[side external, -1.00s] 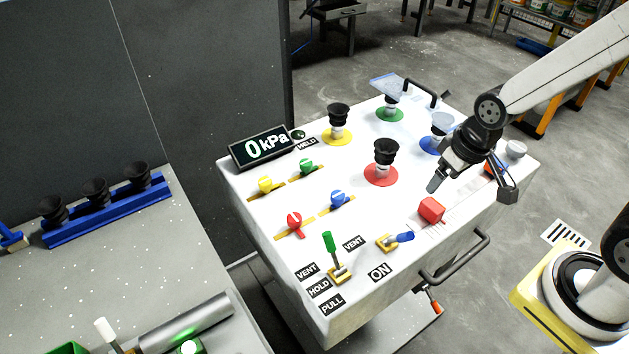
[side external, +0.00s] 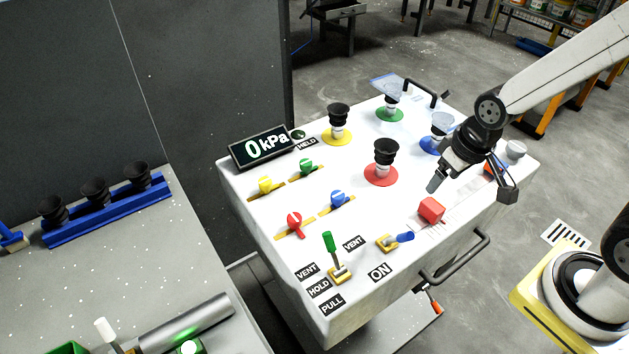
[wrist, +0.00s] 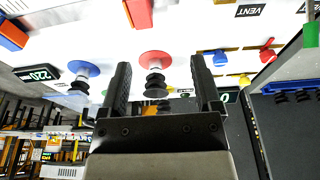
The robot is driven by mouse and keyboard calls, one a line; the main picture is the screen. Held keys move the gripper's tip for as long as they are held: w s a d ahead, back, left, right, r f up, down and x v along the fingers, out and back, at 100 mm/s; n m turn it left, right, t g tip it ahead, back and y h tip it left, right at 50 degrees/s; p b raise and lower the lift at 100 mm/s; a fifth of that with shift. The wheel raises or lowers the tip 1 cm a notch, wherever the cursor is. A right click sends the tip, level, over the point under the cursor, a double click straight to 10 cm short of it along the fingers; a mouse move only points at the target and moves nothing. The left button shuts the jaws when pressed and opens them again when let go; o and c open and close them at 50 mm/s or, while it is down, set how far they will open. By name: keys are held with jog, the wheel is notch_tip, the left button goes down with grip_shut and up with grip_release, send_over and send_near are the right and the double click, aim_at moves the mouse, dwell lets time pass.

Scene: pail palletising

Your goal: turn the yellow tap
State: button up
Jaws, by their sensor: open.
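The yellow tap (side external: 265,185) sits on the left part of the white panel top, on a brass-coloured strip, below the pressure display. In the wrist view the yellow tap (wrist: 244,80) is small, at the right. A green tap (side external: 306,166), a blue tap (side external: 338,198) and a red tap (side external: 294,221) are close by. My gripper (side external: 472,187) is above the panel's right side, well apart from the yellow tap. In the wrist view my gripper (wrist: 160,66) has its fingers spread, with nothing held between them.
A black suction cup on a red disc (side external: 381,177) stands between my gripper and the taps; another stands on a yellow disc (side external: 337,139). A red block (side external: 431,210) lies below my gripper. A green-handled lever (side external: 328,242) rises at the front. The display (side external: 264,147) reads 0 kPa.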

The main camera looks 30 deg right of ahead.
jog(key=n+y, duration=0.3)
jog(key=n, duration=0.6)
send_near(265, 180)
jog(key=f, duration=0.2)
jog(key=shift+s+a+r+t, duration=0.1)
jog(key=shift+a+r+t, duration=0.1)
jog(key=shift+t, duration=0.1)
jog(key=shift+f, duration=0.15)
jog(key=shift+x, duration=3.7)
jog(key=shift+c, duration=0.3)
